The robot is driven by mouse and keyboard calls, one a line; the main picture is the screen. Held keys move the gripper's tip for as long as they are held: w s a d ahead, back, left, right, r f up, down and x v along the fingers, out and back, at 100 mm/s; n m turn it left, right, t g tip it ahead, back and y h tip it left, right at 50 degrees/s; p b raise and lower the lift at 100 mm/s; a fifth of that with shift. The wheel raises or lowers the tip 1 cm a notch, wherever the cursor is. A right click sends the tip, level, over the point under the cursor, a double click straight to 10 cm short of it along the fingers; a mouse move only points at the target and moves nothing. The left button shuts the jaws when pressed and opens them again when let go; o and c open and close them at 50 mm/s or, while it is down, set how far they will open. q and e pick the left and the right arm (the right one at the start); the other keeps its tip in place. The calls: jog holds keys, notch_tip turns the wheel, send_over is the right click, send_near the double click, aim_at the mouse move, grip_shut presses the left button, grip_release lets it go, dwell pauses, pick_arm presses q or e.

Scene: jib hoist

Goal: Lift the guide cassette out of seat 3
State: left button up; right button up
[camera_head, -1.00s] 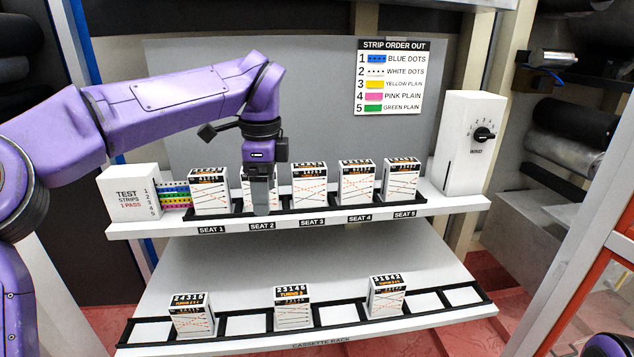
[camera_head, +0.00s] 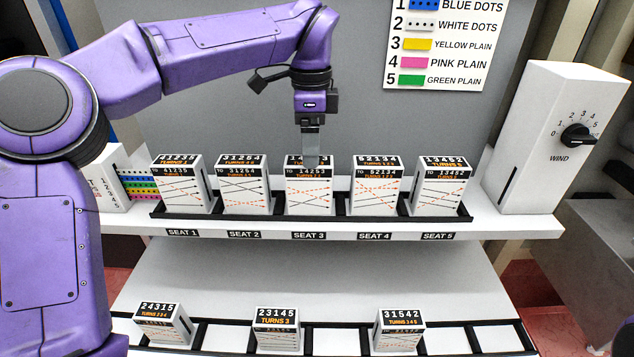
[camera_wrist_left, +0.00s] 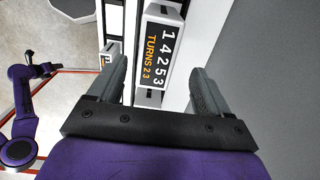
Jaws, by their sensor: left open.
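The guide cassette in seat 3 (camera_head: 308,197) is a white upright box with a black top label reading 14253, TURNS 2 3. It stands in the black rail above the SEAT 3 tag. My left gripper (camera_head: 311,155) points down over it, its visible finger covering part of the top label. In the left wrist view the cassette top (camera_wrist_left: 158,50) lies between the two spread fingers (camera_wrist_left: 159,70), with gaps on both sides. The left gripper is open and holds nothing. My right arm (camera_wrist_left: 20,110) shows at the left of the wrist view; its gripper is too small to judge.
Cassettes stand close on both sides, in seat 2 (camera_head: 243,192) and seat 4 (camera_head: 375,193); seats 1 and 5 are also filled. The lower cassette rack (camera_head: 346,352) holds 3 cassettes with empty bays between. A WIND dial box (camera_head: 540,150) stands at the right.

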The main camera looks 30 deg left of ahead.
aim_at(309, 180)
pick_arm(q)
jog(key=f, duration=0.1)
jog(key=s+f, duration=0.1)
jog(key=shift+f, duration=0.3)
jog(key=f, duration=0.1)
jog(key=f+p, duration=0.1)
jog(key=f, duration=0.1)
jog(key=f+p, duration=0.1)
jog(key=f, duration=0.1)
jog(key=shift+w+a+f, duration=0.1)
jog(key=shift+w+f, duration=0.1)
jog(key=shift+w, duration=0.05)
jog(key=shift+s+f, duration=0.15)
jog(key=shift+f, duration=0.25)
jog(key=c, duration=1.4)
pick_arm(e)
jog(key=shift+s+r, duration=0.15)
jog(key=shift+r, duration=0.4)
jog(key=shift+s+r, duration=0.15)
jog(key=shift+r, duration=0.35)
pick_arm(q)
jog(key=shift+r, duration=0.1)
